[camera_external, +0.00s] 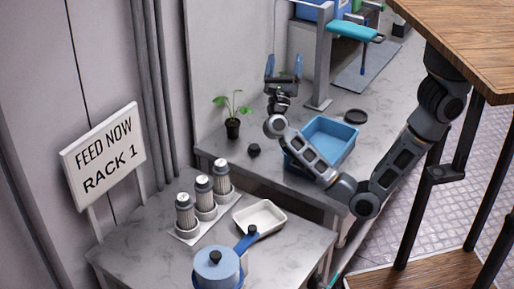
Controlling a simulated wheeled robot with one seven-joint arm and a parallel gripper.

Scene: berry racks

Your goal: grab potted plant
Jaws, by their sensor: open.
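The potted plant (233,128) is a small green seedling with a few leaves in a black pot. It stands upright on the far grey counter, near that counter's left edge. My gripper (284,66) is to the right of the plant and higher in the picture, with its two blue-tipped fingers spread apart and pointing up. The gripper is open and empty, and it is apart from the plant. How high it is above the counter cannot be told from this one view.
A blue tray (352,133) sits under my forearm. A small black object (254,150) lies near the plant. A grey post (321,60) stands right of the gripper. On the nearer table are several canisters, a white tray (237,219) and a blue pot (217,270).

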